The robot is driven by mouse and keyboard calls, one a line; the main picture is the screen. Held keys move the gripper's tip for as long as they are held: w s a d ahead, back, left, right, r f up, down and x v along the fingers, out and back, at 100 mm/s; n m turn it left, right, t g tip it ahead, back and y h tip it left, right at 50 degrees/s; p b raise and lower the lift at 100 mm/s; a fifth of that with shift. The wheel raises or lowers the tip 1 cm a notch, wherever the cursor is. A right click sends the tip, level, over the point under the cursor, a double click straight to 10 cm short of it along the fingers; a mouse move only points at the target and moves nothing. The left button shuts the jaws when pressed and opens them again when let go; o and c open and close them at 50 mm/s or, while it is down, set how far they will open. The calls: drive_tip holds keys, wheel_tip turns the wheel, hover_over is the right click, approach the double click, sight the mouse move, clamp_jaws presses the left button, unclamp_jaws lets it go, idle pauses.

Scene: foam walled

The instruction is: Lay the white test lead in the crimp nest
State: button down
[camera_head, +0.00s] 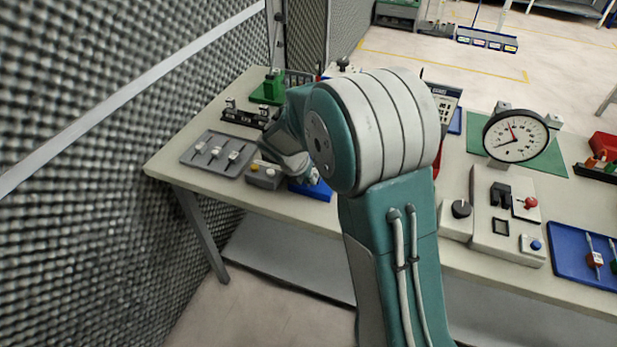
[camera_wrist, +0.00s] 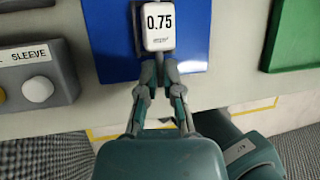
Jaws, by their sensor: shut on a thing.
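In the wrist view my gripper (camera_wrist: 158,72) is shut on a white piece marked 0.75 (camera_wrist: 158,27), which appears to be the white test lead. It is over a blue mat (camera_wrist: 110,40), and I cannot tell if it touches the mat. In the head view my arm mostly hides the gripper, and a corner of the blue mat (camera_head: 312,192) shows at the table's front edge. I cannot make out for sure which fixture is the crimp nest. A green fixture (camera_head: 270,88) stands at the back left, and a black block (camera_head: 500,194) sits on a light-grey unit at the right.
A grey tray (camera_head: 190,157) with several small white pieces lies left, near a grey button box (camera_head: 262,180) and a black rack (camera_head: 240,117). A dial gauge (camera_head: 516,136) and a blue tray (camera_head: 572,262) are at the right. A foam wall (camera_head: 100,180) borders the left side.

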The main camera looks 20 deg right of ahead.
drive_tip(key=shift+f, duration=0.3)
drive_tip(key=c, duration=0.7)
unclamp_jaws()
drive_tip(key=v, duration=1.2)
drive_tip(key=shift+f, duration=0.1)
